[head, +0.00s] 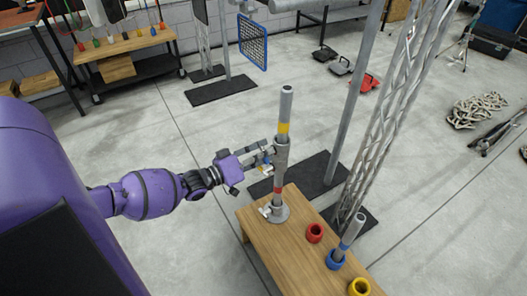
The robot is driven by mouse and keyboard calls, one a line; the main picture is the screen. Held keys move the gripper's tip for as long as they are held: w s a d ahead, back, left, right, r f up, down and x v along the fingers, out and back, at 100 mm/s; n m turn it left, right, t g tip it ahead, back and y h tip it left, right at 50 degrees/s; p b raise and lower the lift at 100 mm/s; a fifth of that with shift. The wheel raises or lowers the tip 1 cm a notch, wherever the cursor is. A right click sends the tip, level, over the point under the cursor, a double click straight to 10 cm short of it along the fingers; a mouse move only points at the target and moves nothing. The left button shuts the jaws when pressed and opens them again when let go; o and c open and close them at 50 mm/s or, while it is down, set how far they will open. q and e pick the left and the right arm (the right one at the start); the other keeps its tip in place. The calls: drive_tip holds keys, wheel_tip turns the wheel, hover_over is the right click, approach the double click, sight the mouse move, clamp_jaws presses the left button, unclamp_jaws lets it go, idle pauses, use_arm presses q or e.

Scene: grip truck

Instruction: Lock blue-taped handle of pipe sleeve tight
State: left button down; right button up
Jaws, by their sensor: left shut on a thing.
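The grey pipe (286,105) stands upright in a round base flange on the wooden table, with a yellow band high up and a red band low down. The pipe sleeve (281,160) is around its middle part. My left gripper (266,159) reaches in from the left at sleeve height. It is shut on the blue-taped handle (265,157) at the sleeve's left side. The fingers largely hide the handle, so its exact angle is hard to tell. A small pale handle (265,210) shows at the base flange. My right gripper is out of view.
The wooden table (290,255) also holds a red ring (315,232), a blue ring (335,260) with a tilted short pipe in it, and a yellow ring (359,287). A metal truss (385,120) stands close behind on the right. Floor to the left is clear.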

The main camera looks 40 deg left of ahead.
use_arm(q)
drive_tip(key=m+p, duration=0.1)
drive_tip(key=m, duration=0.5)
drive_tip(key=shift+s+m, duration=0.1)
drive_tip(key=shift+m, duration=0.2)
drive_tip(key=m, duration=0.5)
drive_tip(key=shift+d+f, duration=0.1)
drive_tip(key=shift+d, duration=0.05)
drive_tip(key=m, duration=0.4)
drive_tip(key=shift+d, duration=0.1)
drive_tip(key=m+b, duration=0.1)
drive_tip(key=m, duration=0.3)
drive_tip(key=shift+f, duration=0.15)
drive_tip(key=shift+m, duration=1)
drive_tip(key=shift+d+m+b, duration=0.1)
drive_tip(key=shift+m+b, duration=0.45)
drive_tip(key=shift+m, duration=0.55)
drive_tip(key=c, duration=1.9)
unclamp_jaws()
drive_tip(key=shift+o, duration=0.7)
drive_tip(key=shift+s, duration=0.1)
